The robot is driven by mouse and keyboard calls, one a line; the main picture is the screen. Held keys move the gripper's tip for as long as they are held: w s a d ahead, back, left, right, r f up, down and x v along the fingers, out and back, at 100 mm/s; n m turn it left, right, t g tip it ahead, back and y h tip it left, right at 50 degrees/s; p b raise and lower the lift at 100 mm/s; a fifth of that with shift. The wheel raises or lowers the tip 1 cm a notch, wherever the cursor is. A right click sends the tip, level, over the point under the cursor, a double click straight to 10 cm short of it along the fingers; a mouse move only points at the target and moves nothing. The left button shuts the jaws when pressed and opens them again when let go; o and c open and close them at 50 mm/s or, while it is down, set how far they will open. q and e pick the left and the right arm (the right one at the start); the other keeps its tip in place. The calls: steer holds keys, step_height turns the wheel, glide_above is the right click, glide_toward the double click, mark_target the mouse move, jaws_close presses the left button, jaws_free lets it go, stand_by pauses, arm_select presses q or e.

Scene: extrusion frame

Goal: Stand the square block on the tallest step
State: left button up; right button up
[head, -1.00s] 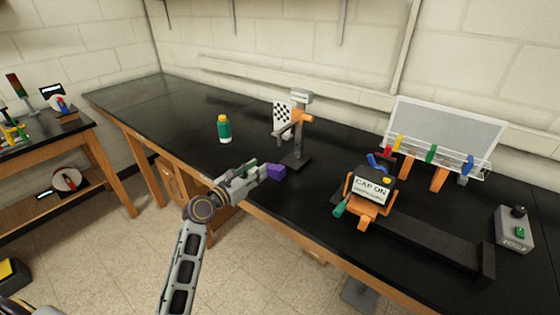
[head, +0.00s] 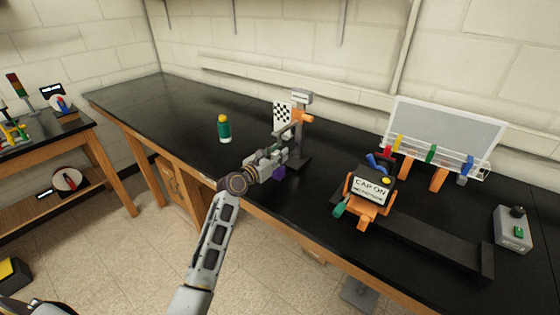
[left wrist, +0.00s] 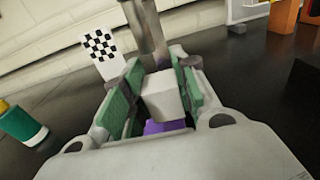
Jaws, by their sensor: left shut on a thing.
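My left gripper (head: 276,160) is at the front of the dark bench, beside the foot of the grey stand. It is shut on a pale square block (left wrist: 162,96), which sits between its green finger pads in the left wrist view. A purple piece (head: 279,173) shows just under the gripper. In the left wrist view the purple surface (left wrist: 162,127) is directly below the pale block; I cannot tell whether they touch. I cannot make out a set of steps; the gripper hides much of this spot. My right gripper is not in view.
The stand (head: 299,150) carries a checkered card (head: 282,114) and an orange clamp, close beyond the gripper. A green bottle with a yellow cap (head: 224,129) stands to the left. A "CAP ON" device (head: 370,188) is to the right. The bench's far left is clear.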

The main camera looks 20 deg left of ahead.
arm_select(q)
steer(key=shift+x, duration=0.8)
steer(key=shift+f+b, duration=0.4)
steer(key=shift+f, duration=1.35)
steer(key=o, duration=1.1)
steer(key=shift+f, duration=0.1)
steer(key=shift+s, duration=0.15)
steer(key=shift+v, duration=5.95)
